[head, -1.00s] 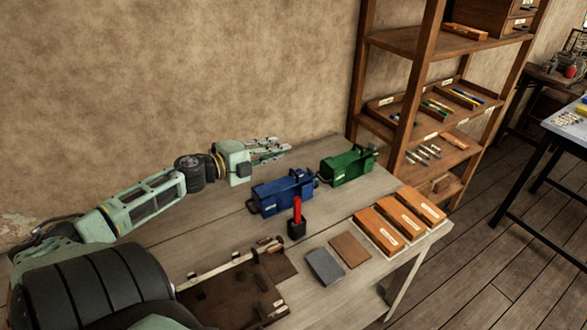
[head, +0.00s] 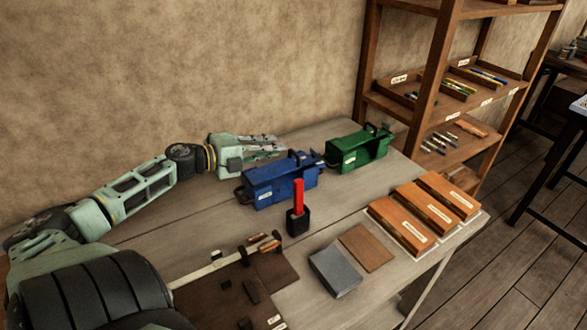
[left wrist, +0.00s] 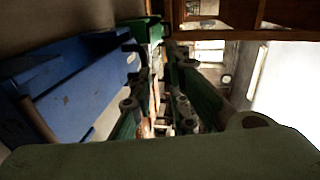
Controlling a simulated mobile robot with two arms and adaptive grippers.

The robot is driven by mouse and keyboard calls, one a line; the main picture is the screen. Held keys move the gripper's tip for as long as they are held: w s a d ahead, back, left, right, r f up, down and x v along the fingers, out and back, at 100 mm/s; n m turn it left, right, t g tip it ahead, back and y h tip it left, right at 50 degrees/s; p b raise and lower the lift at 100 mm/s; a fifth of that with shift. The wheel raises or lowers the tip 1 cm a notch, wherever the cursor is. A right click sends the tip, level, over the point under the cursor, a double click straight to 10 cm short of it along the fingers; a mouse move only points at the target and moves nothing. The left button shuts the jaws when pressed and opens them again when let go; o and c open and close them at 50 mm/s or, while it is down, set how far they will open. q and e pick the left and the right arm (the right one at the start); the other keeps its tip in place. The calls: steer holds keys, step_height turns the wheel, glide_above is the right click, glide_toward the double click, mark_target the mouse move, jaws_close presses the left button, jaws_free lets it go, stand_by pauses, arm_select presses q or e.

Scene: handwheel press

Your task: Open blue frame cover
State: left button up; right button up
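My right gripper is not in view.
A green frame (head: 355,152) stands right behind the blue one. A red-handled tool in a black holder (head: 297,222) stands in front. Orange boxes (head: 405,225), a grey block (head: 334,272) and a brown mat (head: 225,290) lie nearer. The wall is close behind.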

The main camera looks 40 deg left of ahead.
mark_target(292, 153)
arm_select(q)
step_height(292, 153, down, 3)
steer(key=shift+s+d+r+b, duration=0.1)
steer(key=shift+d+r+b, duration=0.05)
steer(key=shift+b, duration=0.75)
steer(key=shift+w+d, duration=0.1)
steer(key=shift+w, duration=0.55)
steer(key=x, duration=0.5)
steer(key=shift+x, duration=0.8)
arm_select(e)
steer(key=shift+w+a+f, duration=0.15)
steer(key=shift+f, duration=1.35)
arm_select(q)
steer(key=shift+c, duration=0.5)
jaws_close()
steer(key=shift+f, duration=0.25)
